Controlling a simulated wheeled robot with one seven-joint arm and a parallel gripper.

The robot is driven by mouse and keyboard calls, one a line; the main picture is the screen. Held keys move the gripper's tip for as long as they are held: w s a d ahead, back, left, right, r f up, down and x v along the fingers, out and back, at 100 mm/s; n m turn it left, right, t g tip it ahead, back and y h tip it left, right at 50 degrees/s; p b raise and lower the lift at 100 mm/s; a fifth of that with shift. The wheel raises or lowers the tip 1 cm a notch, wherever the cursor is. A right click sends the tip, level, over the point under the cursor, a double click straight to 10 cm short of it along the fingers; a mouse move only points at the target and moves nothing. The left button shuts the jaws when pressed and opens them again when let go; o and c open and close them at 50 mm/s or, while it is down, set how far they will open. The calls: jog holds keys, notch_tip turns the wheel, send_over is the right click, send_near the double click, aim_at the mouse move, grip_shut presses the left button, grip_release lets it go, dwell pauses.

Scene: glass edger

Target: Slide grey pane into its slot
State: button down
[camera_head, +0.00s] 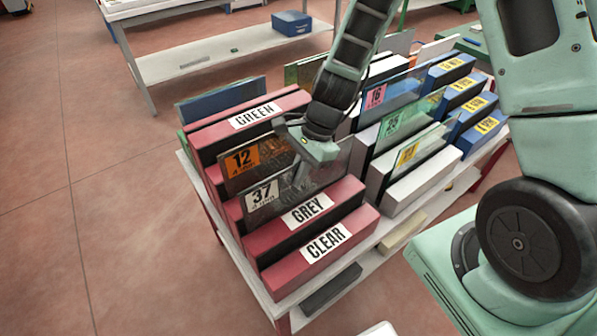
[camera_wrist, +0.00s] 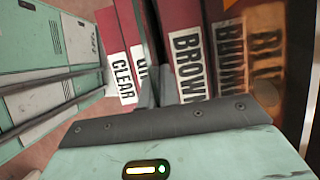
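The grey pane (camera_head: 297,183), a dark see-through sheet with a white tag reading 37, stands upright just behind the red block labelled GREY (camera_head: 292,222). That block hides its lower edge, so I cannot tell how deep it sits. My gripper (camera_head: 313,158) is at the pane's top edge, pointing down. In the wrist view the fingers (camera_wrist: 156,92) are close together around the thin dark pane (camera_wrist: 151,40), seen nearly edge-on between the GREY and BROWN labels. The GREY label is partly covered there.
A brown pane tagged 12 (camera_head: 255,160) stands close behind. The CLEAR block (camera_head: 320,250) is in front, and the GREEN block (camera_head: 240,117) is at the rack's back. White and blue racks with tagged panes (camera_head: 405,120) stand to the right. Open floor lies left.

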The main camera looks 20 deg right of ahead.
jog(key=shift+f+b, duration=0.3)
jog(key=shift+f, duration=0.05)
dwell(0.3)
jog(key=c, duration=1.6)
grip_release()
jog(key=shift+o, duration=0.2)
jog(key=s+v, duration=0.1)
jog(key=v, duration=1.6)
jog(key=shift+w+r, duration=0.25)
jog(key=shift+w, duration=0.25)
jog(key=s+a+n+h, duration=0.2)
jog(key=s+a+n, duration=0.4)
jog(key=s+n, duration=0.3)
jog(key=s+a+n+h, duration=0.2)
jog(key=s+a+n, duration=0.4)
jog(key=s+n, duration=0.4)
jog(key=r+n, duration=0.1)
jog(key=n, duration=0.3)
jog(key=shift+s+a+t, duration=0.15)
jog(key=shift+s+t, duration=0.15)
